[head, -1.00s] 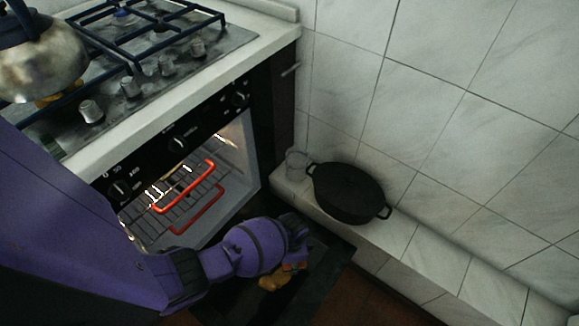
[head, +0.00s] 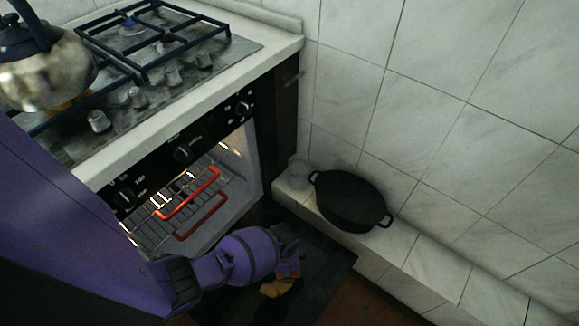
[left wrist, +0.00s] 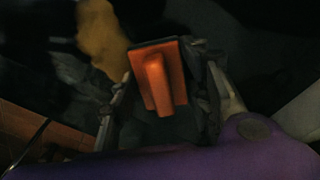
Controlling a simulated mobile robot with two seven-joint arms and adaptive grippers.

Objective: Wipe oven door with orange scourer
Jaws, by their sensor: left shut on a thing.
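The oven door (head: 325,262) is a dark panel folded down below the open oven. My left gripper (head: 287,268) is low over the door, partly hidden behind my purple wrist in the head view. It is shut on the orange scourer (head: 291,275). In the left wrist view the scourer (left wrist: 160,78), an orange block with a raised grip and dark edge, sits between the fingers (left wrist: 160,100). A yellow-brown patch (head: 273,289) shows on the door beside the scourer, and also in the left wrist view (left wrist: 100,38). Whether the scourer touches the door is unclear. My right gripper is not in view.
The oven holds a wire rack with red handles (head: 200,215). A black pot (head: 350,202) stands on the tiled ledge (head: 400,245) to the right, beside a clear glass (head: 298,168). A kettle (head: 45,70) stands on the hob above.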

